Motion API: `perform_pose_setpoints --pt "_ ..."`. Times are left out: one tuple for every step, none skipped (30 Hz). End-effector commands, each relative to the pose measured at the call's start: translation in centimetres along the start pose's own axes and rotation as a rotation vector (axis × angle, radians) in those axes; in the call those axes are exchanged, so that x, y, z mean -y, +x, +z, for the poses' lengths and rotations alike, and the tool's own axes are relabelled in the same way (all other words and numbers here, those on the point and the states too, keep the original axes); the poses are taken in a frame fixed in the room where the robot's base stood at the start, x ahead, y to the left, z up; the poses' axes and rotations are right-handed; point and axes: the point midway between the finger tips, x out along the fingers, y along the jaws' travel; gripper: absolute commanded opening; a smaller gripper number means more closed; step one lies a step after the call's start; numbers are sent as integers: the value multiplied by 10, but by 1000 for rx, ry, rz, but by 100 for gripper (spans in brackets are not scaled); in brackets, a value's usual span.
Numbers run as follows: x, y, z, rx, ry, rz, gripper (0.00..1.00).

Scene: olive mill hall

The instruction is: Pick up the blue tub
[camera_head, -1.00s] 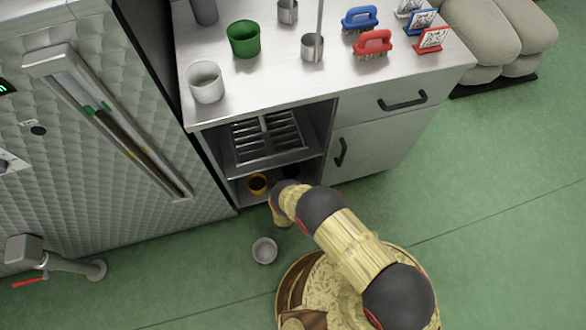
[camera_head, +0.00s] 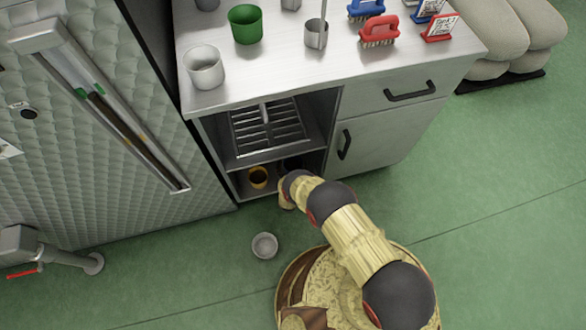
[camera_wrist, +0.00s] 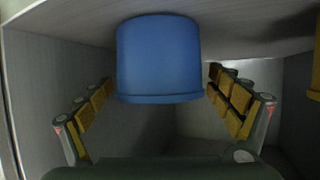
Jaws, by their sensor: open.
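The blue tub (camera_wrist: 160,60) fills the upper middle of the wrist view. That view seems upside down, and the tub rests against the pale surface (camera_wrist: 250,30) along its top. My gripper (camera_wrist: 160,82) is open, with one finger on each side of the tub. A gap shows between the tub and the left finger; the right finger is close to its rim, and I cannot tell whether it touches. In the head view my arm reaches into the lower compartment of the steel cabinet (camera_head: 395,130). The tub and gripper are hidden there.
A yellow tub (camera_head: 258,177) stands in the same compartment, left of my arm. A shelf with a slotted rack (camera_head: 268,128) lies above. A grey cup (camera_head: 264,245) is on the floor. The worktop holds a white tub (camera_head: 204,68), a green tub (camera_head: 245,25) and brushes.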

Motion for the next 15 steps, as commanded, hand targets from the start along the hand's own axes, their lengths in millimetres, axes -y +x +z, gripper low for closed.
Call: perform_pose_setpoints --pt "0 0 0 0 0 0 92" --pt "0 0 -1 0 0 0 92" --pt "0 -1 -1 0 0 0 92" --pt "0 -1 -1 0 0 0 92" --pt "0 -1 -1 0 0 0 90" --pt "0 -1 -1 0 0 0 88" --pt "0 -1 -1 0 0 0 86" --pt "0 -1 -1 0 0 0 84" --pt "0 -1 -1 0 0 0 82" --pt "0 -1 -1 0 0 0 80" --pt "0 -1 -1 0 0 0 79" --pt "0 -1 -1 0 0 0 76" --pt "0 -1 -1 0 0 0 75" --pt "0 -1 -1 0 0 0 73" --pt "0 -1 -1 0 0 0 71"
